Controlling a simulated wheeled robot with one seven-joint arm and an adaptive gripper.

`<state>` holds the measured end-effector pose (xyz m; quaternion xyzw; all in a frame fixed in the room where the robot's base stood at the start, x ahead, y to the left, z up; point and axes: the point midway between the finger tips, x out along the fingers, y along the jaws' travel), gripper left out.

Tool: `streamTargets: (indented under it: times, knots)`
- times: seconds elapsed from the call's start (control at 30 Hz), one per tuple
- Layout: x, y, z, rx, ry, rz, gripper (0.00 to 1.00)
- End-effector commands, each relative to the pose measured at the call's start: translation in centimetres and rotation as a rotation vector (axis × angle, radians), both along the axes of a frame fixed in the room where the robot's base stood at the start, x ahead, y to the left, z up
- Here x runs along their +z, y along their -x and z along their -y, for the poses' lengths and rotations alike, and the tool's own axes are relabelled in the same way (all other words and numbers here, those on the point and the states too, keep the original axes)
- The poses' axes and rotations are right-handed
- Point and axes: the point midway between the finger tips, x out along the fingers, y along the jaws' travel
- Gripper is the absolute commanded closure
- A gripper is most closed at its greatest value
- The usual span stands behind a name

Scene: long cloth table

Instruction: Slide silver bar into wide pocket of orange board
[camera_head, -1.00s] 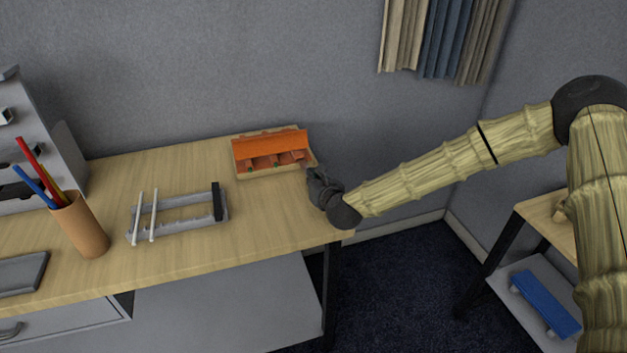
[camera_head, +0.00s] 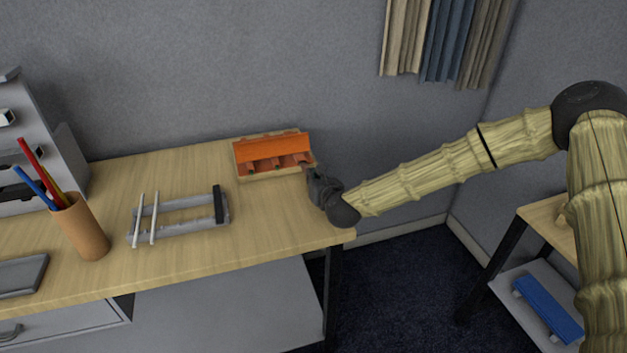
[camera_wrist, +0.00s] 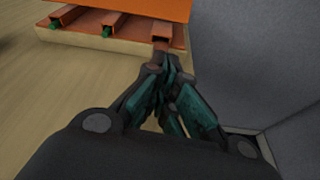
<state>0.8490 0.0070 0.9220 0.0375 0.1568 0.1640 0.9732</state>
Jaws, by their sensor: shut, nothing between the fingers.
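An orange board (camera_head: 272,143) with several brown channels along its front stands in a shallow wooden tray (camera_head: 247,176) at the table's back right. In the wrist view the board (camera_wrist: 130,8) shows green pieces in the mouths of two left channels; no green shows at the right one (camera_wrist: 162,42). My gripper (camera_head: 312,173) is shut and empty at the tray's right front. In the wrist view its fingertips (camera_wrist: 164,68) are close to the right channel's mouth; contact is unclear. I cannot pick out the silver bar for certain; two pale bars (camera_head: 155,217) lie across a grey rack (camera_head: 183,229).
The table (camera_head: 230,255) is clear in front of the board. A black piece (camera_head: 219,204) is at the rack's right end. A pen cup (camera_head: 82,230) and a dark flat tray (camera_head: 20,275) are on the left. The wall rises close behind the board.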

Motion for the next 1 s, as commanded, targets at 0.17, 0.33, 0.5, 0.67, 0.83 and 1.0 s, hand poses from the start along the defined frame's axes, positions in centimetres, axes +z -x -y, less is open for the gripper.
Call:
streamTargets:
  times: [0.17, 0.33, 0.5, 0.67, 0.83, 1.0]
  knots:
    - [0.0, -0.3, -0.1, 0.0, 0.0, 0.0, 1.0]
    - [0.0, -0.5, -0.2, 0.0, 0.0, 0.0, 1.0]
    - [0.0, -0.8, -0.2, 0.0, 0.0, 0.0, 1.0]
    - [0.0, -1.0, -0.3, 0.0, 0.0, 0.0, 1.0]
    - [0.0, -1.2, -0.4, 0.0, 0.001, 0.0, 1.0]
    - [0.0, -1.5, -0.5, 0.0, 0.001, 0.0, 1.0]
